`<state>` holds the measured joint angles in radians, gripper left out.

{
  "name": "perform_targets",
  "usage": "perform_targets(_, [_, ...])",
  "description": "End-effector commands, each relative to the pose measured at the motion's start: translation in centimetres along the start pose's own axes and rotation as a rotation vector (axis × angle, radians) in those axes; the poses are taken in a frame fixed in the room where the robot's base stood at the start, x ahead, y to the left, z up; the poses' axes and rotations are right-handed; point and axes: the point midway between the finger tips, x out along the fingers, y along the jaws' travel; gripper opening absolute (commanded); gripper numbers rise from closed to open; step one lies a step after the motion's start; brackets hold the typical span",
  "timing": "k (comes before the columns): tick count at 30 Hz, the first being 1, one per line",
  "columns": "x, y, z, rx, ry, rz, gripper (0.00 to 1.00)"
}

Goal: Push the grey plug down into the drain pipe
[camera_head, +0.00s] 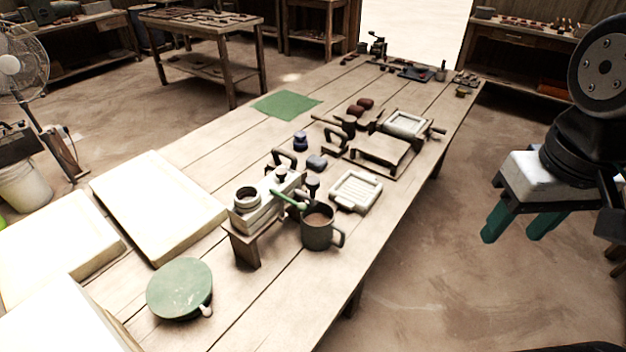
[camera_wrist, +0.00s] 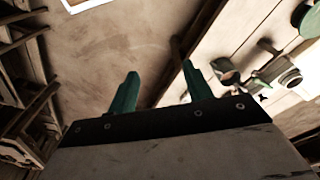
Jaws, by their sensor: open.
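My gripper (camera_head: 514,236) hangs open and empty at the right, out past the table's edge and over the floor. Its two green fingers also show apart in the wrist view (camera_wrist: 160,75). A short upright pipe-like ring (camera_head: 246,199) stands on a pale block on a small wooden stand at the near middle of the table. It shows at the right of the wrist view (camera_wrist: 292,80). I cannot tell a grey plug for certain. A small dark knobbed piece (camera_head: 312,186) is behind the mug, to the right of the block. My gripper touches none of these.
A dark mug (camera_head: 318,235) with a green-handled tool stands against the block. A green round lidded piece (camera_head: 180,288), pale slabs (camera_head: 158,205), a white tray (camera_head: 356,191) and a wooden press frame (camera_head: 380,152) lie on the table (camera_head: 290,305). Floor is clear under my gripper.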

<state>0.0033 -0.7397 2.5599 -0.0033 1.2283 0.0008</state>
Motion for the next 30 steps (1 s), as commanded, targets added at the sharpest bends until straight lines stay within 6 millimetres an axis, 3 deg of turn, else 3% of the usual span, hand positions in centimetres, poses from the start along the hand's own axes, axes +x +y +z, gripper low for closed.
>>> perform_targets(4, [2.3, -0.1, -0.7, 0.007, -0.119, -0.007, 0.5])
perform_targets(8, [5.0, -1.9, -1.3, 0.056, -0.274, -0.094, 0.5])
perform_targets(20, [11.4, -11.5, -3.7, 0.438, -0.771, -0.527, 0.5])
perform_targets(26, [14.2, -16.1, -7.3, 0.747, -0.986, -0.77, 0.5])
perform_targets(30, [16.9, -18.5, -11.3, 1.022, -1.099, -0.95, 0.5])
